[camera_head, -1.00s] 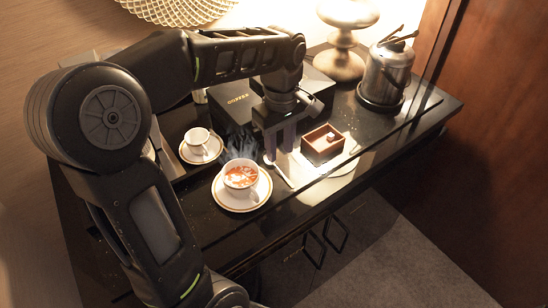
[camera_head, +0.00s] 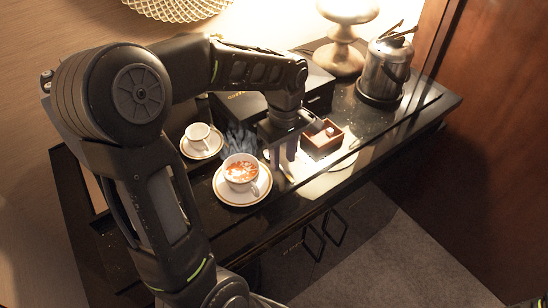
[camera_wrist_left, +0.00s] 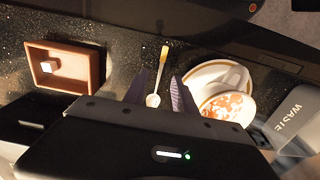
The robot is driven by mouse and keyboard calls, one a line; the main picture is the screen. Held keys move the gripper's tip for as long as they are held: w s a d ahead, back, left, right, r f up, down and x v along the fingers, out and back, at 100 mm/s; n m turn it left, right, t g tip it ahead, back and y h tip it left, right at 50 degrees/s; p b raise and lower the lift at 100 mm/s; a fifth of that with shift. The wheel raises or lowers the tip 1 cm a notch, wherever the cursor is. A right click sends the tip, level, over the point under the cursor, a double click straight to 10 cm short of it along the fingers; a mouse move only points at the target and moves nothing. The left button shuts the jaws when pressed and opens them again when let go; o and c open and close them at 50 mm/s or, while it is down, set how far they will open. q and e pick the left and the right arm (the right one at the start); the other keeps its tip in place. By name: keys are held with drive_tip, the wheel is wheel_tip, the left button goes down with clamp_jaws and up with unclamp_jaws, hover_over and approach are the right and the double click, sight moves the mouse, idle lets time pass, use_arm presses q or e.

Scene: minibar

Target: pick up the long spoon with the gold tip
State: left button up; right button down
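The long spoon (camera_wrist_left: 158,75) shows in the left wrist view, with a pale shaft, a gold tip (camera_wrist_left: 164,50) and its pale end nearer my gripper. My left gripper (camera_wrist_left: 157,88) is open, and the spoon shows in the gap between its two dark fingers. I see no finger touching it. In the head view my left gripper (camera_head: 284,164) points down over the counter between the latte cup and the brown tray. There its fingers hide most of the spoon. My right gripper is not in view.
The latte cup (camera_head: 241,171) on its saucer (camera_head: 243,199) is close left of the gripper. The brown tray (camera_head: 334,140) with a pale cube is close right. A white cup (camera_head: 198,135), black box (camera_head: 240,108), metal pot (camera_head: 388,67) and lamp base (camera_head: 341,58) stand behind.

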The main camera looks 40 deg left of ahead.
use_arm(q)
wheel_tip(320, 180, down, 2)
drive_tip(key=shift+f, duration=0.25)
drive_tip(key=shift+c, duration=0.3)
clamp_jaws()
idle(0.6)
